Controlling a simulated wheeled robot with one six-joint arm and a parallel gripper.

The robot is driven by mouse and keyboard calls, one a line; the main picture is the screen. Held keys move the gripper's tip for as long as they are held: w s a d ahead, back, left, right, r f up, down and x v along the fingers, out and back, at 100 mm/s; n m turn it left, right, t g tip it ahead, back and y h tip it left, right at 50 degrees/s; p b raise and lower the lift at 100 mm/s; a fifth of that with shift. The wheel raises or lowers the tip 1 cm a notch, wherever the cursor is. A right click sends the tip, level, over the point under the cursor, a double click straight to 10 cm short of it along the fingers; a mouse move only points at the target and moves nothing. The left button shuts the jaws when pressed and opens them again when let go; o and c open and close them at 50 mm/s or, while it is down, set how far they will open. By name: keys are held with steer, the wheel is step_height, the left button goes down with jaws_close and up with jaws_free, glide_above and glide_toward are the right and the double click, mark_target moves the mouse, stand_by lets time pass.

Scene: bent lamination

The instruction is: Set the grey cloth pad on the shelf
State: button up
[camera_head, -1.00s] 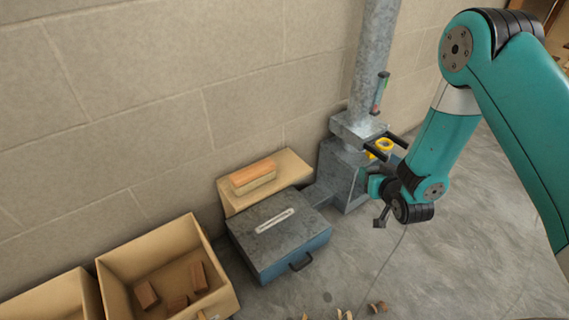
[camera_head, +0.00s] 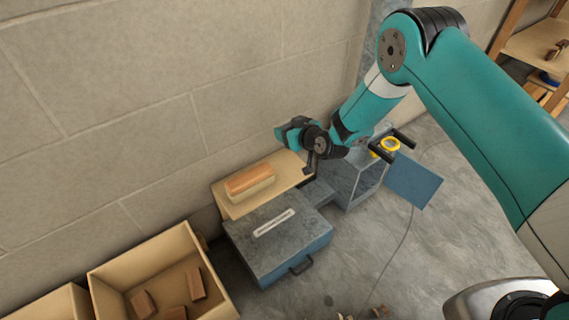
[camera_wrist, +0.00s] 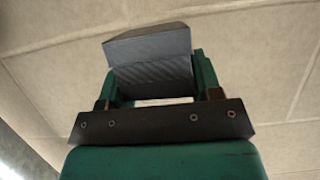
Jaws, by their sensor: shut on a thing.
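In the wrist view, my gripper (camera_wrist: 155,78) is shut on the grey cloth pad (camera_wrist: 150,45). The pad sits between the two green fingers, and its far part shows beyond them, angled. In the head view, my gripper (camera_head: 290,132) is in front of the wall, up and right of a wooden board (camera_head: 232,206) that stands out against the wall like a low shelf. I cannot make out the pad in the head view. A wooden shelf unit (camera_head: 522,45) also shows at the top right. I cannot tell which one is the task's shelf.
A brick-like block (camera_head: 250,182) lies on the board. A grey-topped blue case (camera_head: 285,243) stands in front of it. An open box (camera_head: 150,255) with several blocks is at lower left. A yellow roll (camera_head: 385,147) and a blue panel (camera_head: 414,181) are right of my gripper.

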step_height(320, 180, down, 12)
steer(key=b, duration=0.3)
steer(key=shift+r+b, duration=0.1)
steer(key=shift+b, duration=0.2)
steer(key=o, duration=1.1)
steer(key=shift+r, duration=0.1)
steer(key=p+v, duration=0.4)
steer(key=v, duration=0.8)
steer(key=s+a+r+n+g+y, duration=0.1)
steer(key=s+a+r+g, duration=0.15)
steer(key=r, duration=0.55)
steer(key=s+a+r+n+g+y, duration=0.1)
steer(key=s+r+g, duration=0.15)
steer(key=r, duration=0.55)
steer(key=s+a+r+n+g, duration=0.1)
steer(key=s+a+r+g, duration=0.15)
steer(key=r, duration=0.55)
steer(key=s+d+r+m+g+h, duration=0.1)
steer(key=s+d+r, duration=0.2)
steer(key=s, duration=0.4)
steer(key=s+d+r+m+g+h, duration=0.1)
steer(key=s+d+r, duration=0.3)
steer(key=s, duration=0.4)
steer(key=s+d+r+g+h, duration=0.1)
steer(key=s+d+r+h, duration=0.2)
steer(key=s, duration=0.5)
steer(key=shift+s+d+r+m+g, duration=0.2)
steer(key=shift+d+r+m+g, duration=0.2)
steer(key=shift+d, duration=0.25)
